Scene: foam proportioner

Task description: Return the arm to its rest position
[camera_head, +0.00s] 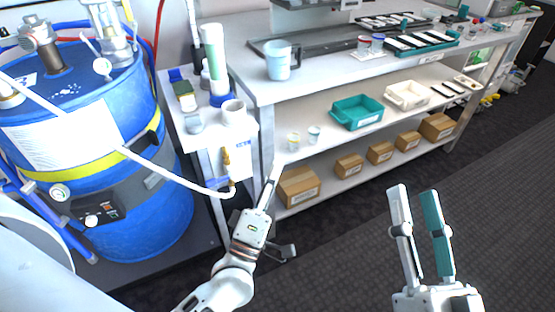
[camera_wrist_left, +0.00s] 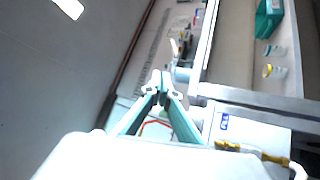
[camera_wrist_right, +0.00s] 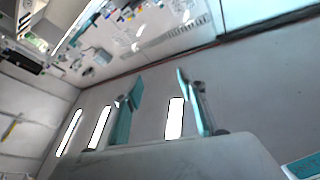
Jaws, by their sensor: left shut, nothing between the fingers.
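My left gripper (camera_head: 273,180) is in front of the white side stand and the shelf's lower corner, pointing up and away. Its fingers meet at the tips in the left wrist view (camera_wrist_left: 162,78), with nothing between them. My right gripper (camera_head: 414,194) is over the dark floor at the right, fingers upright and apart. The right wrist view shows its two fingers (camera_wrist_right: 158,90) spread with empty space between. Neither gripper touches an object that I can see.
A blue drum (camera_head: 150,220) with a white hose (camera_head: 165,172) stands at the left. The white stand (camera_head: 210,150) has a brass valve (camera_head: 227,158) on its front. A shelf bench (camera_head: 330,68) holds a jug (camera_head: 278,62), trays and cardboard boxes (camera_head: 298,187). The floor at right is clear.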

